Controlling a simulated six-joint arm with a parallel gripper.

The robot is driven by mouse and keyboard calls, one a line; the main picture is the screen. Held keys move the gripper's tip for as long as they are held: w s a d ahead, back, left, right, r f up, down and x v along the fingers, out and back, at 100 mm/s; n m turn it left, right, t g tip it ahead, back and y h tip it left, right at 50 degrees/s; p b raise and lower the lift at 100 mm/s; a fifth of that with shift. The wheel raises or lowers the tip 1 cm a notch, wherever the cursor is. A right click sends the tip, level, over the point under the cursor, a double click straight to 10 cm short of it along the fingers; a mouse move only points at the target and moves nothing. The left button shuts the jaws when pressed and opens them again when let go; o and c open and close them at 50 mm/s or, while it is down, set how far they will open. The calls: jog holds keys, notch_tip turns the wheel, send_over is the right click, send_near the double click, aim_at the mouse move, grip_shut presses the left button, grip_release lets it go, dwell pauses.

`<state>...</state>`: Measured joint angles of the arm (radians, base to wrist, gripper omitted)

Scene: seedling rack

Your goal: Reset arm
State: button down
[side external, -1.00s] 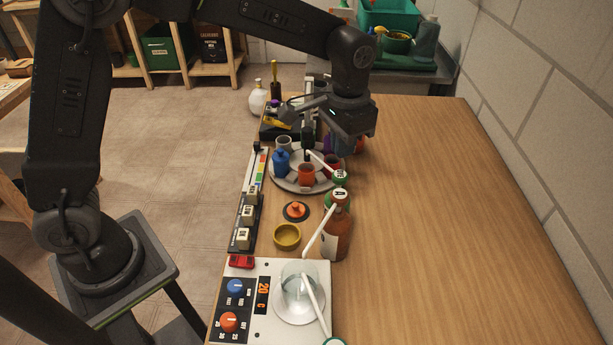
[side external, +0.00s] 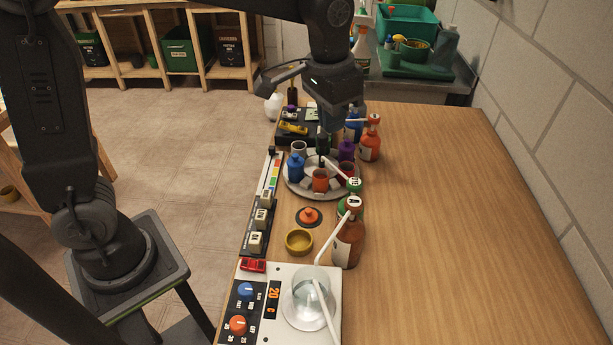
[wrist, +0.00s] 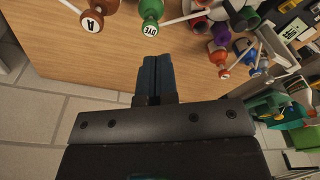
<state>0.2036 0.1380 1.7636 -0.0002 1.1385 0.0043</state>
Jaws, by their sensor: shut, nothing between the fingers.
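My gripper (side external: 323,148) is shut and empty. In the side external view it hangs from the raised arm, pointing down near the round tray (side external: 303,193) of small cups and pots. In the wrist view its two dark fingers (wrist: 155,60) lie together against bare wood and the table's edge, with nothing between them. Whether the fingertips touch anything is hard to tell in the side view.
The brown bottle marked A (side external: 348,243), a green-capped bottle (side external: 354,188) and a red-capped bottle (side external: 370,142) stand along the table. A hotplate (side external: 262,335) with a glass beaker (side external: 313,290) is at the front. A yellow dish (side external: 299,242) stands behind it. The right side is clear wood.

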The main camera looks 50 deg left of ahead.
jog(key=s+a+n+t, duration=0.1)
jog(key=s+a, duration=0.3)
jog(key=s, duration=0.5)
jog(key=s+a+n+t, duration=0.1)
jog(key=s+a+t, duration=0.2)
jog(key=s, duration=0.6)
jog(key=shift+a+r, duration=0.35)
jog(key=shift+a, duration=0.2)
